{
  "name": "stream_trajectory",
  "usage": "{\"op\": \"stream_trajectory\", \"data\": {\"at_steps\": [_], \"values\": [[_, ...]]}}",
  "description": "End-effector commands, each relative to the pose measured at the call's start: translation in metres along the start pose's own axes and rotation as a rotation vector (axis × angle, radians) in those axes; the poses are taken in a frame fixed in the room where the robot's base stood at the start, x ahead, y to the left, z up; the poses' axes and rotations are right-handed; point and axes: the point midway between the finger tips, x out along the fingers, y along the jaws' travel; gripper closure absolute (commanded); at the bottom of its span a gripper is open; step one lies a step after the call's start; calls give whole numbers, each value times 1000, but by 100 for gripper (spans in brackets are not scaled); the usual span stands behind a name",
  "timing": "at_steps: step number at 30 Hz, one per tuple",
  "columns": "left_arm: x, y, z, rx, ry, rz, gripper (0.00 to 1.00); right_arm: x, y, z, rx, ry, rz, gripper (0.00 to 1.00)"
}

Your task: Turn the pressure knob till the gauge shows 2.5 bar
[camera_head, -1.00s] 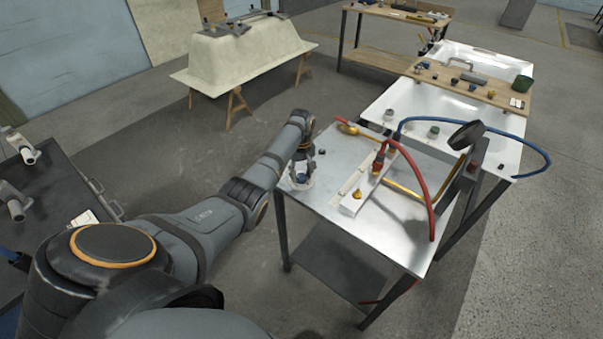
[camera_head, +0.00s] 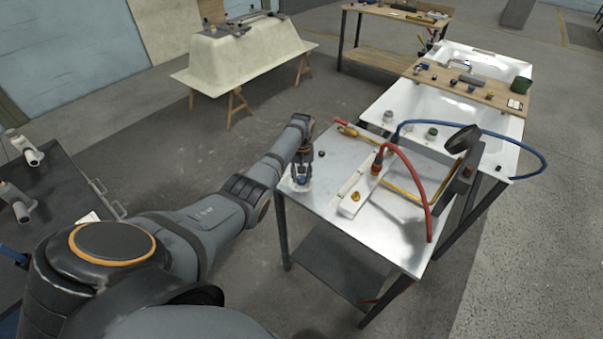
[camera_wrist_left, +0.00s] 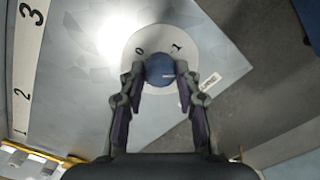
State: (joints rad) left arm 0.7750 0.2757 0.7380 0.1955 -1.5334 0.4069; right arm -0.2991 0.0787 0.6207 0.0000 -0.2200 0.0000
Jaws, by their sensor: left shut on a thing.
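A light pointer line on the knob lies toward the 1 side. My left gripper (camera_wrist_left: 162,82) is shut on the knob, one finger on each side. My right gripper is out of view.
A white bar (camera_head: 349,207) with brass and red fittings lies along the table. A red hose (camera_head: 421,172) and a blue hose (camera_head: 470,128) arch over it. White figures strip (camera_wrist_left: 24,70) shows at left in the wrist view. Bathtub shells stand behind.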

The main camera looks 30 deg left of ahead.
Motion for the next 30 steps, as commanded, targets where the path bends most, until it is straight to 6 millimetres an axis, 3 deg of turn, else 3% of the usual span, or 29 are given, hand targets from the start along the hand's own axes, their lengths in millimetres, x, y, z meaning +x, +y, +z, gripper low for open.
{"op": "stream_trajectory", "data": {"at_steps": [15, 30], "values": [[-2, 0, 0, 456, 1, 1, 99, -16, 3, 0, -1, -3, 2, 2], [-1, 0, -1, 672, 2, 1, 99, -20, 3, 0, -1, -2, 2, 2]]}}
